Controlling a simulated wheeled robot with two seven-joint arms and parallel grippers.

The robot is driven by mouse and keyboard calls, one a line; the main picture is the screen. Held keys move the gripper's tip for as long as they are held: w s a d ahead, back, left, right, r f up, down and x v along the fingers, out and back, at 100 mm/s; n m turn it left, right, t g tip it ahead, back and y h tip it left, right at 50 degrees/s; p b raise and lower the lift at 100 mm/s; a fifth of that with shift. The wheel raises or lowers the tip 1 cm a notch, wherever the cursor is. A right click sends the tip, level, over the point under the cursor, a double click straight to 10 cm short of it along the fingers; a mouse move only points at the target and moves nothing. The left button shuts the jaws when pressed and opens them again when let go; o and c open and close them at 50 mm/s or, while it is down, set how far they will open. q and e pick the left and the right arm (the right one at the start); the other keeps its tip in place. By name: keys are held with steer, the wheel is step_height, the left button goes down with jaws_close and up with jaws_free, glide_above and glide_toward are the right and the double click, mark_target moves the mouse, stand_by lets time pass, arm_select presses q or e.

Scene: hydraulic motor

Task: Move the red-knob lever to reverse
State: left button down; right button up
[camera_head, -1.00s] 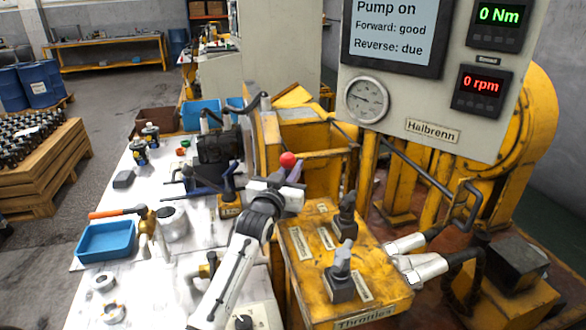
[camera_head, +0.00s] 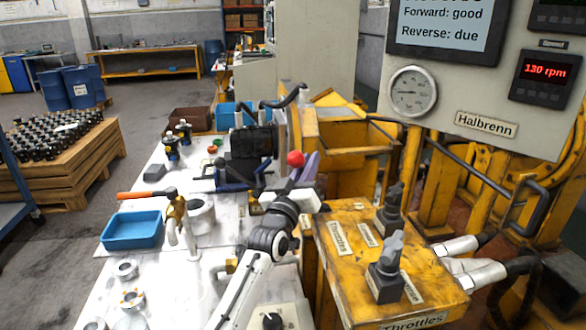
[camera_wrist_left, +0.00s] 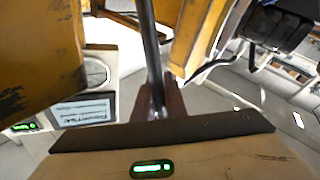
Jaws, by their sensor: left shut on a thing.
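The lever's red knob (camera_head: 296,158) shows in the head view just above my left gripper (camera_head: 306,172), beside the yellow machine housing. My left gripper is shut on the lever below the knob. In the left wrist view the dark lever rod (camera_wrist_left: 150,45) runs down between the fingers of the left gripper (camera_wrist_left: 165,103). The rod's lower end is hidden in the head view. The display (camera_head: 440,32) reads "Forward: good" and "Reverse: due"; its top line is cut off. The speed readout (camera_head: 546,70) shows 130 rpm. My right gripper is not in view.
The yellow throttle box (camera_head: 350,285) with two grey levers (camera_head: 388,262) stands right of my left arm. A white bench (camera_head: 160,265) with a blue tray (camera_head: 132,231) and loose parts lies left. A bent metal handle (camera_head: 480,185) and hoses are at right.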

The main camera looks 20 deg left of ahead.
arm_select(q)
steer(key=c, duration=1.8)
jaws_free()
steer(key=shift+f, duration=0.1)
steer(key=v, duration=1)
steer(key=shift+s, duration=0.2)
